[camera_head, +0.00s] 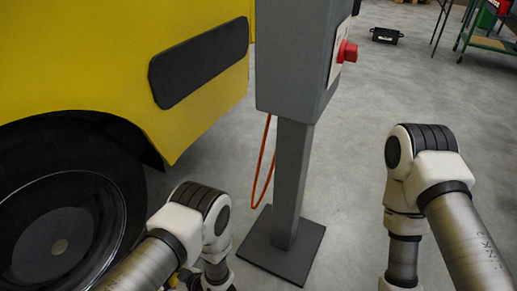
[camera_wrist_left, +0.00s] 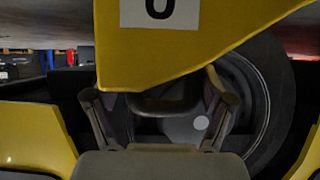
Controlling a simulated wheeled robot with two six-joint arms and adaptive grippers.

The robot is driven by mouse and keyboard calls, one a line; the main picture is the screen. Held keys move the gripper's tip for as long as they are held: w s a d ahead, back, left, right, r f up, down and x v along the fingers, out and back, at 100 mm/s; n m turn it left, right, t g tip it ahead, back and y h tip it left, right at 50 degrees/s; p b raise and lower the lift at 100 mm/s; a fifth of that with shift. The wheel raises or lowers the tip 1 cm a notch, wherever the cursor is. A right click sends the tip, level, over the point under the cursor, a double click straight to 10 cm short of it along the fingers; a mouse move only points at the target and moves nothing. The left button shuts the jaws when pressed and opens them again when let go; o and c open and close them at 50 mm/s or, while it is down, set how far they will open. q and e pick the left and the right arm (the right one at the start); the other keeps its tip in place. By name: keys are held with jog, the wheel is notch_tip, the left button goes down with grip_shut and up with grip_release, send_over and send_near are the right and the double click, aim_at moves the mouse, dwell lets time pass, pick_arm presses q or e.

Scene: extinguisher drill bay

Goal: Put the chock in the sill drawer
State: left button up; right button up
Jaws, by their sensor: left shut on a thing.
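The chock (camera_wrist_left: 190,48) looks like a yellow wedge-like block with a white label reading "0" in the left wrist view. It fills the top middle, and the frame cuts it off above. My left gripper (camera_wrist_left: 163,98) is shut on it; the fingertips are partly hidden by the yellow body. A dark bar shows between the fingers. My right gripper is out of the picture, below the right arm. I cannot make out the sill drawer in either view.
A yellow vehicle (camera_head: 95,55) with a dark side panel (camera_head: 200,62) and a black wheel (camera_head: 70,215) stands at left. A grey post (camera_head: 293,185) with a red button (camera_head: 347,51) and an orange cable (camera_head: 262,165) stands between my arms.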

pick_arm(q)
jog(key=w+r+m+t+h+p, duration=0.1)
jog(key=w+r+m+t+h, duration=0.15)
jog(key=w+r, duration=0.55)
jog(key=w+r+m+t+h+p, duration=0.1)
jog(key=w+r+m, duration=0.25)
jog(key=r, duration=0.95)
jog(key=w+r+m+t+h+p, duration=0.1)
jog(key=w+r+m+t+h, duration=0.1)
jog(key=w+r, duration=0.6)
jog(key=s+d+m+t+h, duration=0.1)
jog(key=s+d+m+h, duration=0.4)
jog(key=s+d, duration=0.1)
jog(key=s+r+p, duration=0.4)
jog(key=r+p, duration=1.3)
jog(key=p, duration=0.2)
jog(key=s+r+p, duration=0.4)
jog(key=r+p, duration=1.3)
jog(key=p, duration=0.2)
jog(key=shift+s+d, duration=0.1)
